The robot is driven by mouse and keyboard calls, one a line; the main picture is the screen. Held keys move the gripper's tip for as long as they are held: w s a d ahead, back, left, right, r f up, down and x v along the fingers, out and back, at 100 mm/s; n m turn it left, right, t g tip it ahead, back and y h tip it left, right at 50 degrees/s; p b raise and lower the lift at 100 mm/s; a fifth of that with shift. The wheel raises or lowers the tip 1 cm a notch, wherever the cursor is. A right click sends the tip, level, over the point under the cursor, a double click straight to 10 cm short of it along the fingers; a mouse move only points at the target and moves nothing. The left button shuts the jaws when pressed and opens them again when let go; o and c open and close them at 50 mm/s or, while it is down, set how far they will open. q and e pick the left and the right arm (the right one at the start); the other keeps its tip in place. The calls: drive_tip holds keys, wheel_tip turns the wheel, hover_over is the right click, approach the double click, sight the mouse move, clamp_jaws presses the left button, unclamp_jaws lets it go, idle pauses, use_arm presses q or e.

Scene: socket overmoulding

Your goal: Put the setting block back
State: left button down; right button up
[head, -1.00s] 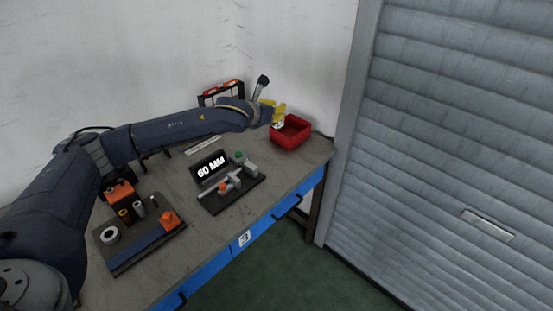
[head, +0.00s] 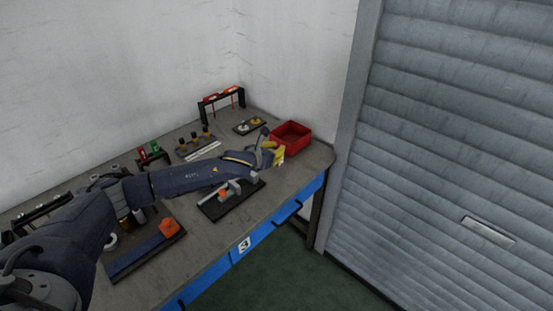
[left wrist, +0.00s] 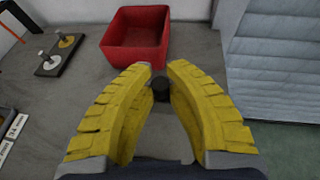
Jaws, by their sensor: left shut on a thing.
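My left gripper (head: 277,154) has yellow fingers and hangs over the right end of the bench, just in front of the red bin. In the left wrist view its fingers (left wrist: 160,80) close on a small dark round piece (left wrist: 161,89). Most of this piece is hidden, and I cannot tell if it is part of the setting block. A black fixture plate (head: 216,211) with grey parts and an orange piece (head: 223,194) lies left of the gripper, partly under my left arm. My right gripper is out of view.
The red bin (head: 275,138) stands at the back right, also ahead of the fingers in the wrist view (left wrist: 135,57). A small dark tray (head: 241,130) and a black rack (head: 205,111) stand behind. A blue-topped plate (head: 137,254) lies at the front left.

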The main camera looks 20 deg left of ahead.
use_arm(q)
drive_tip(key=shift+f, duration=1.9)
drive_tip(key=shift+f, duration=0.15)
drive_tip(key=c, duration=1.4)
unclamp_jaws()
drive_tip(key=shift+s, duration=0.1)
drive_tip(key=v, duration=1.2)
